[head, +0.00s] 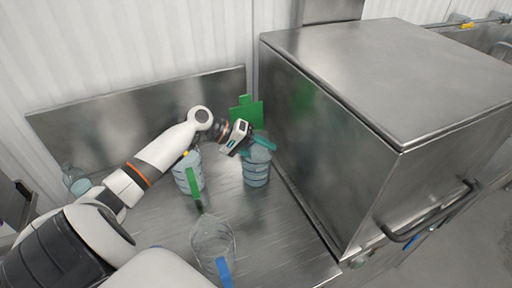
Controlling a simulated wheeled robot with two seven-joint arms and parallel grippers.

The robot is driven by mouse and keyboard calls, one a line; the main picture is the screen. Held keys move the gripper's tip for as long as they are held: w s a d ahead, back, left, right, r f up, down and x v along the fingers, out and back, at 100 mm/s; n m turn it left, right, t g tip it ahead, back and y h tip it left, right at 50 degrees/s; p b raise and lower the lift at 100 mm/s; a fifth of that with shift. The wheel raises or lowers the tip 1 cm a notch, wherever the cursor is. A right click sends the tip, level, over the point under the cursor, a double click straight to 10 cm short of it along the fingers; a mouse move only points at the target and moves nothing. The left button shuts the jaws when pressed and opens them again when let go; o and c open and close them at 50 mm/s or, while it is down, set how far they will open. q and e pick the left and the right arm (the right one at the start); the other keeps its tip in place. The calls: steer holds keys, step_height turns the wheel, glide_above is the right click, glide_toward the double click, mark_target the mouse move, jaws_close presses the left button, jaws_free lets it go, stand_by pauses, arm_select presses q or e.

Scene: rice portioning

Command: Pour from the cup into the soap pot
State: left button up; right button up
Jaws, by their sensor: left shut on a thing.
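My left gripper (243,148) reaches in from the left and is shut on a cup (261,151), which looks clear with a green strip. The cup is small and partly hidden by the gripper. It appears tilted over the mouth of a clear, ribbed pot (257,174) with pale blue contents, which I take for the soap pot. The pot stands upright on the metal counter beside the big steel box. I cannot tell whether anything is flowing or whether cup and pot touch. My right gripper is not in view.
A similar pale blue container (183,176) with a green strip stands left of the pot. A clear container (210,240) with a blue strip stands nearer. A green piece (246,112) is behind the gripper. The large steel box (330,130) blocks the right side.

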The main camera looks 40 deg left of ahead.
arm_select(q)
steer(key=shift+w+a+r+n+g+h, duration=0.3)
steer(key=shift+w+a, duration=0.05)
stand_by(0.6)
steer(key=shift+w+a+f+n+g+h+p, duration=0.2)
steer(key=shift+f+n+g+h+p, duration=0.1)
steer(key=shift+f+n+h+p, duration=0.15)
stand_by(1.1)
